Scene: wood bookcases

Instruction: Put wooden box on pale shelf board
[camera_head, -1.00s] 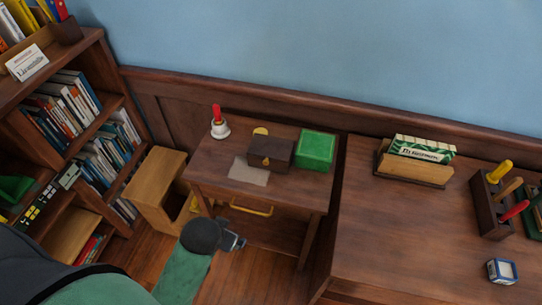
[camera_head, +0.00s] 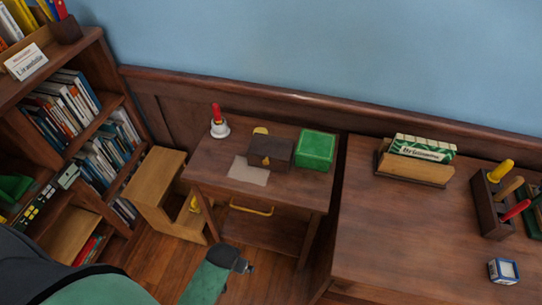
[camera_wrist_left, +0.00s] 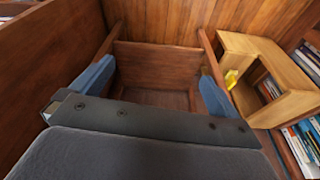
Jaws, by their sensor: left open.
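A dark brown wooden box (camera_head: 270,152) sits on the small side table, between a white bell with a red handle and a green box. A pale shelf board (camera_head: 73,234) shows low in the bookcase at the left, with books beside it. My left gripper (camera_head: 246,268) is in front of and below the side table, apart from the box. In the left wrist view its two blue fingers (camera_wrist_left: 155,88) are spread with nothing between them, facing the space under the table. The right gripper is not in view.
The green box (camera_head: 316,151) and bell (camera_head: 219,124) flank the box on the side table (camera_head: 212,164). A light wood step stool (camera_head: 156,190) stands between table and bookcase (camera_head: 112,95). A larger desk (camera_head: 400,230) is at the right. Some floor is clear in front.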

